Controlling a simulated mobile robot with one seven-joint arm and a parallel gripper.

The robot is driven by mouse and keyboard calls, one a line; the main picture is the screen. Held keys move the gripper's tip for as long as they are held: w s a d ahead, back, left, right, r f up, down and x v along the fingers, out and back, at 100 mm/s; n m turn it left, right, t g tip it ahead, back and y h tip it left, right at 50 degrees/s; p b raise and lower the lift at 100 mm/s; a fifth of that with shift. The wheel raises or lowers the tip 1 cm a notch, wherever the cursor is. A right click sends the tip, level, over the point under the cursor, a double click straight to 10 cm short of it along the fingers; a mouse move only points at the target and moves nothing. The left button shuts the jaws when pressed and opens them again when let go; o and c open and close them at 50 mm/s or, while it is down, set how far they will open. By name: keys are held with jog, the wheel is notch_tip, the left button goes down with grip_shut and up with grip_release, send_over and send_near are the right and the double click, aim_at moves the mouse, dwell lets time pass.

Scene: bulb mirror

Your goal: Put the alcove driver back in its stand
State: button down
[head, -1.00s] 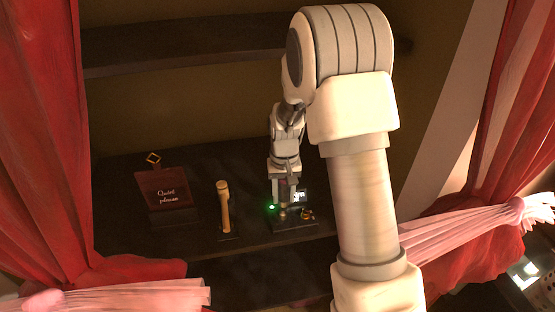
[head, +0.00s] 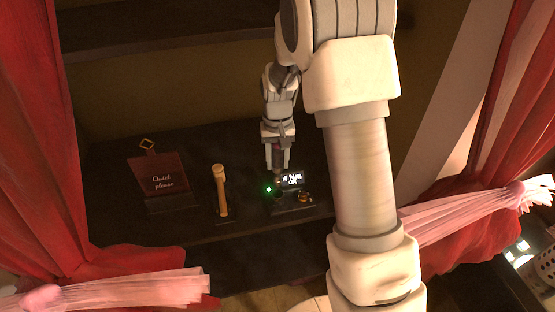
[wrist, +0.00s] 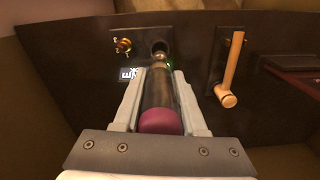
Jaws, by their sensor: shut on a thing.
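My gripper (head: 278,166) is shut on the driver, a dark cylinder with a magenta end cap, held between both fingers. In the wrist view the driver (wrist: 160,92) points away from the camera, its metal tip near a round hole in the stand (wrist: 140,38). In the head view the driver (head: 278,157) is upright and mostly hidden by the fingers. The stand (head: 296,208) is a dark base on the shelf below it.
A gold dial (head: 304,197) sits on the stand. Farther left is a "Quiet please" sign (head: 161,178). Red curtains (head: 30,120) flank the alcove, and an upper shelf (head: 150,35) crosses it.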

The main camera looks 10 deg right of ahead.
aim_at(278, 181)
jog(key=shift+f+b, duration=1.1)
jog(key=shift+f, duration=0.55)
jog(key=shift+f+b, duration=0.25)
jog(key=shift+b, duration=0.05)
jog(key=shift+f+b, duration=1.75)
jog(key=shift+f, duration=0.6)
jog(key=shift+c, duration=1.9)
grip_release()
jog(key=shift+r, duration=0.1)
notch_tip(278, 181, up, 17)
jog(key=shift+r, duration=0.15)
jog(key=shift+r, duration=0.1)
